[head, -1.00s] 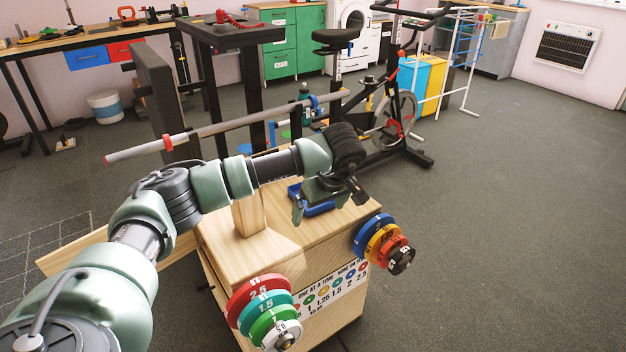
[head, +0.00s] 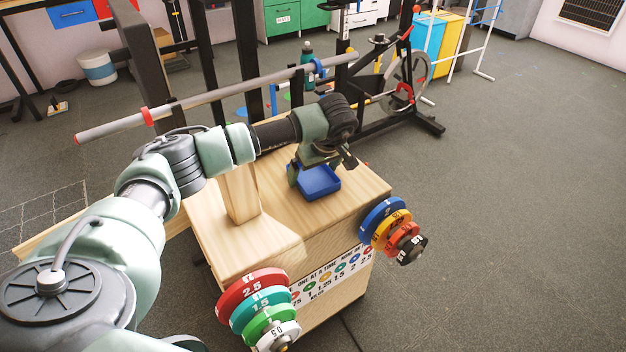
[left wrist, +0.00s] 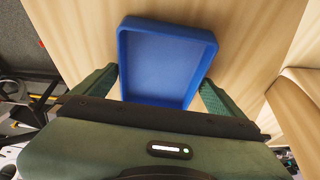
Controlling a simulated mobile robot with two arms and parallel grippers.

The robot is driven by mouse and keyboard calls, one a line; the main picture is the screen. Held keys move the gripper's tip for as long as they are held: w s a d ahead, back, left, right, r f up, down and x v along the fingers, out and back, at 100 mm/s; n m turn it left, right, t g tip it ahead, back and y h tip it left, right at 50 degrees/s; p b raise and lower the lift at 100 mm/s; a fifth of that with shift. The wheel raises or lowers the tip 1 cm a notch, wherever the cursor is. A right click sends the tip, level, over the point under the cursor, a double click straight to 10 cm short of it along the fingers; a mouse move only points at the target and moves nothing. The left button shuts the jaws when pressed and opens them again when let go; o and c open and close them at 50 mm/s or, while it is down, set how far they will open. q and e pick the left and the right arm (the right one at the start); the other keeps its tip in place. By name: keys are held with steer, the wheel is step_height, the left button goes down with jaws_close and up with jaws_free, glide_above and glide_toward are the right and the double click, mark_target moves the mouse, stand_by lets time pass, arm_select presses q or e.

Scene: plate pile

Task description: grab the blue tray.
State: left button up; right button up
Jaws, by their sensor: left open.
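The blue tray (head: 320,183) is shallow, rectangular and empty. It lies on the wooden top of the box stand (head: 300,215). My left gripper (head: 318,174) is open just above the tray's back part. In the left wrist view the blue tray (left wrist: 165,60) sits between the two green fingers of the left gripper (left wrist: 158,88), one on each side. Whether the fingers touch the tray's sides cannot be told. The near end of the tray is hidden behind the gripper body. My right gripper does not show.
A wooden post (head: 240,195) stands on the box top left of the tray. Coloured weight plates hang on the front at left (head: 258,305) and right (head: 393,228). A long barbell (head: 210,97) lies behind my arm. The floor at right is clear.

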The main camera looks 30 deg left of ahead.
arm_select(q)
steer(key=shift+a+f, duration=0.1)
steer(key=shift+f, duration=0.05)
steer(key=shift+w, duration=0.1)
steer(key=c, duration=1.1)
steer(key=shift+c, duration=0.2)
